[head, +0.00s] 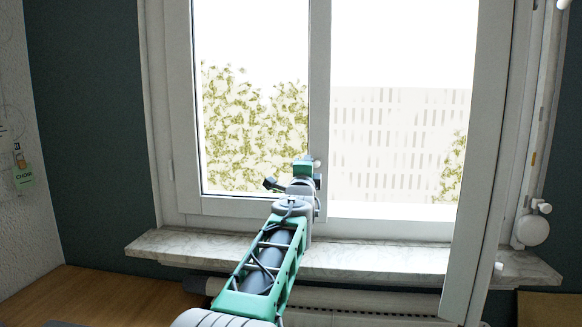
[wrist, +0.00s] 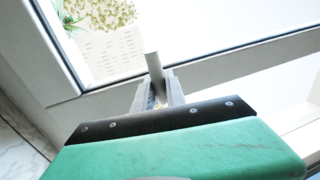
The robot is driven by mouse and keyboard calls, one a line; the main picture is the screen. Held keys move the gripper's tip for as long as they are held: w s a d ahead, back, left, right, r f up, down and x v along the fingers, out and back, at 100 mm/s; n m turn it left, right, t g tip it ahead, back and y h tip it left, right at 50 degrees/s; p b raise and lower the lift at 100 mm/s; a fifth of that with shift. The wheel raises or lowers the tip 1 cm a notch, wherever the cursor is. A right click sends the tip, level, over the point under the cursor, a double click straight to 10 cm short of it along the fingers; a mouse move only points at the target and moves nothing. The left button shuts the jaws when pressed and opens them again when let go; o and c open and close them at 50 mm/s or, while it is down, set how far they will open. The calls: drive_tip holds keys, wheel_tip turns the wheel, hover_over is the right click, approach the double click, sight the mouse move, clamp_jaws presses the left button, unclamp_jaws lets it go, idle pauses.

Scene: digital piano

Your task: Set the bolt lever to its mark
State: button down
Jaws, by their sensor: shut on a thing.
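My gripper (head: 305,168) is at the window's middle upright, low on the frame, with its arm reaching up from the bottom of the head view. In the wrist view, the two light fingers of my gripper (wrist: 157,90) are shut on a short grey rod, which looks like the bolt lever (wrist: 153,65). The rod sticks out beyond the fingertips, against the pale frame. In the head view my gripper hides most of that spot. I cannot make out the lever's mark in either view.
A window sash (head: 490,150) stands swung open at the right. A marble sill (head: 380,258) runs below the window, above a radiator (head: 370,302). A white round fitting (head: 531,230) is on the right frame.

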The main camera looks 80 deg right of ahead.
drive_tip(key=shift+r, duration=0.1)
idle(0.3)
drive_tip(key=c, duration=1.4)
unclamp_jaws()
drive_tip(key=shift+o, duration=0.2)
drive_tip(key=a+f+b, duration=0.1)
drive_tip(key=a, duration=0.6)
drive_tip(key=shift+a+f, duration=0.35)
